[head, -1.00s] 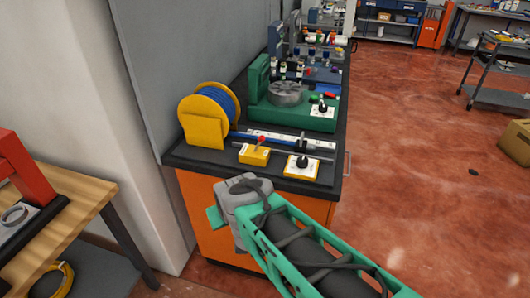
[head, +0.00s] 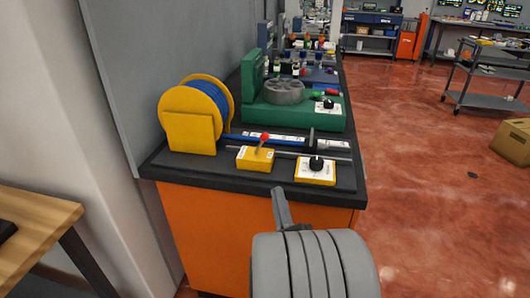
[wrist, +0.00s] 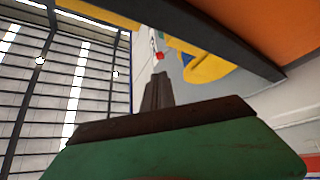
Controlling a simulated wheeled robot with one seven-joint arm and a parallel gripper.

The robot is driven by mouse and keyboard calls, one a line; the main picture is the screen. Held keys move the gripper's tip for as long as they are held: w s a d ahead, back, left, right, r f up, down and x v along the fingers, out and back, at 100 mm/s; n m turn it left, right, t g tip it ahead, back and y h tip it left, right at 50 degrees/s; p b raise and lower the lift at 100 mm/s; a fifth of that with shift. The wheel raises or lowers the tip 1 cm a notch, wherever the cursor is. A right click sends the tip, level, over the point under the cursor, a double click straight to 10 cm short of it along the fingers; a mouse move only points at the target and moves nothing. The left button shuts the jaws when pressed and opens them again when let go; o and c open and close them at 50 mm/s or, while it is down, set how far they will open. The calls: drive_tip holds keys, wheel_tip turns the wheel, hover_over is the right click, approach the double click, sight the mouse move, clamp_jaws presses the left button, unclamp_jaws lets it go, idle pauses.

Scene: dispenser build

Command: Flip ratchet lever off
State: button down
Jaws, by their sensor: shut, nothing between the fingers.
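The likely ratchet lever (head: 263,141) is a short stick with a red ball tip. It leans up from a small yellow block (head: 255,160) on the dark counter. A small red tip (wrist: 159,56) shows in the wrist view, just beyond my fingers. My gripper (head: 278,192) is shut and empty. In the head view its narrow fingers point up at the counter's front edge, in front of and slightly right of the yellow block. In the wrist view my fingers (wrist: 157,80) are together, and the red tip looks clear of them.
A yellow dial box (head: 316,171) with a black knob sits right of the block. A thin rod and a blue-white strip (head: 290,140) run behind. A yellow spool (head: 178,115) stands left, a green machine (head: 295,110) behind. The dark counter (head: 215,174) tops an orange cabinet (head: 215,225).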

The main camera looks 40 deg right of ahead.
sight(260, 144)
drive_tip(key=p+x, duration=0.2)
drive_tip(key=x, duration=1.2)
drive_tip(key=shift+d+p, duration=0.15)
drive_tip(key=shift+p, duration=0.25)
